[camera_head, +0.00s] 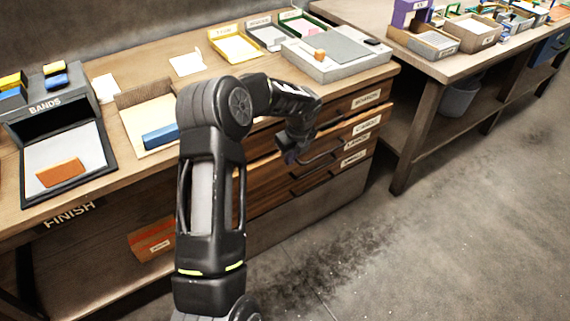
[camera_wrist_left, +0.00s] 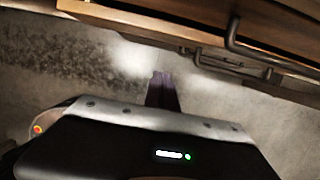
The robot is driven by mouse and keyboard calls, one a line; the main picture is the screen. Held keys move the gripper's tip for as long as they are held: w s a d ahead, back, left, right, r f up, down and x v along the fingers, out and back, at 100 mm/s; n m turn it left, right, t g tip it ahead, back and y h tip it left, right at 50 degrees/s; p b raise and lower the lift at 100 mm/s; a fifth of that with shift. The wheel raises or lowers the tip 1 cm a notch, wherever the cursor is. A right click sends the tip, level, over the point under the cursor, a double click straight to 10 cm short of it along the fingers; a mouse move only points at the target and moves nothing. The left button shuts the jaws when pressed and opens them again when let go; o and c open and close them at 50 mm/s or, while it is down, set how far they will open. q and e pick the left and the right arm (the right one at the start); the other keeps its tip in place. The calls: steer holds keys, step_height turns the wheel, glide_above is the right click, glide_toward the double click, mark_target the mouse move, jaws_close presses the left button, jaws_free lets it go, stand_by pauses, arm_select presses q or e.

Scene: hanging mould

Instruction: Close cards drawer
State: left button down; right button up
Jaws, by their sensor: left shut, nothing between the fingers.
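The cards drawer (camera_head: 340,130) appears to be the second one down in the wooden drawer stack under the bench. Its label is too small to read surely. It seems to stand out a little from the front, with a pale top edge showing. My left gripper (camera_head: 291,157) is in front of the stack, shut and empty, near a dark bar handle. My arm hides the left part of the drawers. In the left wrist view the shut fingers (camera_wrist_left: 162,88) point over the floor, below a drawer front (camera_wrist_left: 180,25) with a dark handle (camera_wrist_left: 232,40). I cannot tell whether they touch anything.
The bench top holds a grey box (camera_head: 335,60), yellow, grey and green trays, and a BANDS bin (camera_head: 45,105). An orange box (camera_head: 152,240) sits on the lower shelf. A second table (camera_head: 400,85) stands at right. The floor (camera_head: 430,240) in front is clear.

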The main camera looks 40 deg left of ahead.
arm_select(q)
steer(key=v, duration=0.5)
steer(key=shift+s+f, duration=0.1)
steer(key=c, duration=2.1)
jaws_free()
